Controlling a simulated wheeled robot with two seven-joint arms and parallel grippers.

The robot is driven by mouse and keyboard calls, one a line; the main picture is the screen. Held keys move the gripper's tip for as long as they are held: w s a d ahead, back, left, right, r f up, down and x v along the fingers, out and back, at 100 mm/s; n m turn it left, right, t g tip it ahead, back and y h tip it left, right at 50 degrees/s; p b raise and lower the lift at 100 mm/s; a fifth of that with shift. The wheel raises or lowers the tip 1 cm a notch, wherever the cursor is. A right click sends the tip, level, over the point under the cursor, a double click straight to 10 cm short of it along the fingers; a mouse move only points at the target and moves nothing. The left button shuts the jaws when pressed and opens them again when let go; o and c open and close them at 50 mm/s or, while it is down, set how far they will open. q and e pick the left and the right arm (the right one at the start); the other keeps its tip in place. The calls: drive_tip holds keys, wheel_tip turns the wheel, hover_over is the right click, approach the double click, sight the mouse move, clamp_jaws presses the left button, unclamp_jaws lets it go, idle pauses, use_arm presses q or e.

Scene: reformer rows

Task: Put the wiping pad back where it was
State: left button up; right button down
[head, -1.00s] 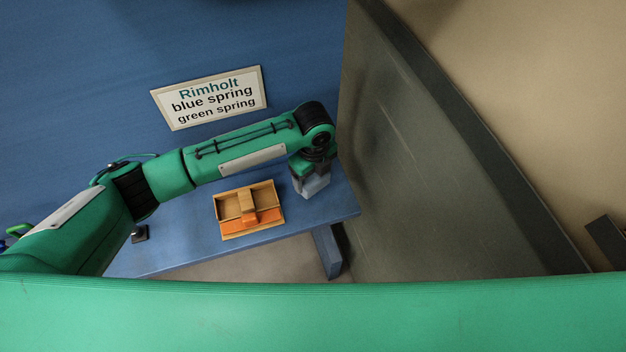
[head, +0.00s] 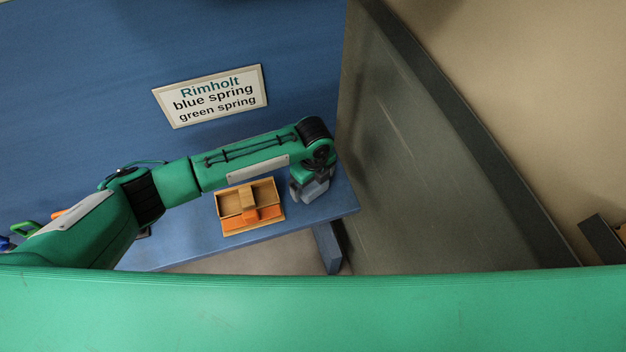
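My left gripper (head: 311,192) points down over the right end of the blue bench, just right of the wooden tray (head: 232,233). Its fingers look grey and pale, and I cannot tell whether they are open or shut, or whether they hold something. The tray has several compartments, a raised tan piece across its middle and orange surfaces at the front. I cannot make out a wiping pad for certain. My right gripper is not in view.
The blue bench (head: 200,245) has bare room left of the tray. A sign (head: 212,96) reading "Rimholt blue spring green spring" is on the blue wall behind. A large grey panel (head: 420,170) stands close right of the gripper. Small green (head: 22,228), blue and orange items show at far left.

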use_arm(q)
drive_tip(key=shift+r, duration=0.1)
drive_tip(key=shift+r, duration=0.3)
wheel_tip(320, 180, up, 11)
drive_tip(key=b, duration=0.3)
drive_tip(key=shift+r+b, duration=0.2)
drive_tip(key=shift+b, duration=0.15)
